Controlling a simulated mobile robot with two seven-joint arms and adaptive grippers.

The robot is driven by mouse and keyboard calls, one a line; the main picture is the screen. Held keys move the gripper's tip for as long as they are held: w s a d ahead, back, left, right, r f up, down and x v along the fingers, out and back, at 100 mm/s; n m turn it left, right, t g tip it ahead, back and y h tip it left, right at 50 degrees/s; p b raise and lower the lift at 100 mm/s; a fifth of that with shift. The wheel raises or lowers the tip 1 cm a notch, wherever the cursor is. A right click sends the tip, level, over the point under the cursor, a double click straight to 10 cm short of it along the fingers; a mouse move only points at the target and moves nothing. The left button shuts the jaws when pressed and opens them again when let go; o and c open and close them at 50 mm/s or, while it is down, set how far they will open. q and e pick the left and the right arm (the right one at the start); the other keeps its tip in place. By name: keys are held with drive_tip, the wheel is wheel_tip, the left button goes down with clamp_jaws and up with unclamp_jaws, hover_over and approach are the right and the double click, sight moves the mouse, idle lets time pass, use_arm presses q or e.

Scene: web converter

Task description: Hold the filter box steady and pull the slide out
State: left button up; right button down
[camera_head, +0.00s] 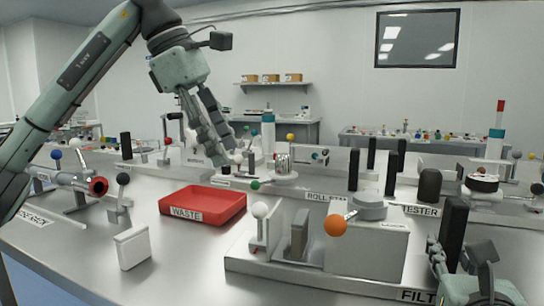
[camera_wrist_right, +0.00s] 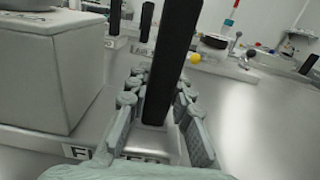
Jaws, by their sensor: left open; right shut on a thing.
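The filter box (camera_head: 365,252) is a grey block on a metal base whose front label begins "FILT", at the lower right of the head view. Its side also shows at the left of the right wrist view (camera_wrist_right: 52,75). A black upright post (camera_head: 452,232) stands at the right end of this base. My right gripper (camera_wrist_right: 158,90) is shut on the black post, one finger on each side. I cannot tell which part is the slide. My left gripper (camera_head: 226,156) is open and empty, pointing down behind the red tray, well away from the box.
An orange ball knob (camera_head: 335,225) on a lever sticks out at the box's front. A white ball lever (camera_head: 260,212) and grey upright plate (camera_head: 299,234) stand left of it. The red WASTE tray (camera_head: 203,204) and a white block (camera_head: 132,247) lie further left.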

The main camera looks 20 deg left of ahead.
drive_tip(key=shift+w+f, duration=0.1)
drive_tip(key=shift+f, duration=0.2)
idle(0.4)
drive_tip(key=c, duration=1.3)
unclamp_jaws()
drive_tip(key=shift+w+r, duration=0.1)
drive_tip(key=shift+c, duration=0.2)
drive_tip(key=shift+o, duration=0.3)
drive_tip(key=shift+r, duration=0.15)
